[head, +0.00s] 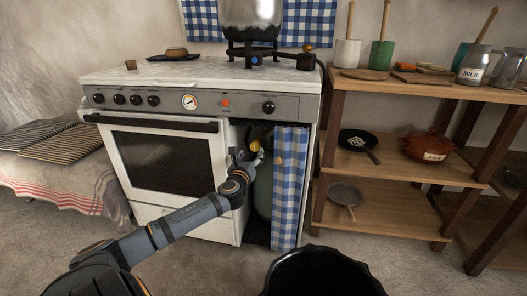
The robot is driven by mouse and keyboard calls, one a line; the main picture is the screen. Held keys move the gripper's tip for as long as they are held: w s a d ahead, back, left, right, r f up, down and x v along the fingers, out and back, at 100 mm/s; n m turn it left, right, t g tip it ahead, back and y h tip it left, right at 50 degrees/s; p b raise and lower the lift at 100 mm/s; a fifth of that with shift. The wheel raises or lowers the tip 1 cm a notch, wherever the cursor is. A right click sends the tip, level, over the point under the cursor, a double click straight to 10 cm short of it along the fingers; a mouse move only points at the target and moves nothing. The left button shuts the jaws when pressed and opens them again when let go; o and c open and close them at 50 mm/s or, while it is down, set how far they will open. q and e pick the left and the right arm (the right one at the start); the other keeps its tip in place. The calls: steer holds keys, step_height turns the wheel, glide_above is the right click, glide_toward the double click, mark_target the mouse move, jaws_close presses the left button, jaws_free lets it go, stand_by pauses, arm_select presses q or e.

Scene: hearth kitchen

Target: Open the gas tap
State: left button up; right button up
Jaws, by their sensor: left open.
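A grey-green gas bottle (264,192) stands in the open compartment at the right end of the white stove, partly behind a checked curtain. A small yellow and dark fitting (255,146) shows at its top, where the gas tap seems to be. My left gripper (247,157) reaches into the compartment at the height of this fitting, very close to it. It is open. The fingers are small and partly overlap the fitting, so I cannot tell whether they touch it. My right gripper is not in view.
The stove (160,160) has a closed oven door left of the compartment. The blue-and-white curtain (289,190) hangs close on the right. A wooden shelf unit (400,176) stands further right. A black bin (320,274) stands in front on the floor.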

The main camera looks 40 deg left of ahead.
mark_target(254, 148)
arm_select(q)
steer(key=b+x, duration=0.1)
steer(key=x, duration=0.5)
steer(key=shift+f+b, duration=0.15)
steer(key=shift+b, duration=0.25)
steer(key=shift+w+a, duration=0.3)
steer(key=shift+w, duration=0.3)
steer(key=c, duration=1.2)
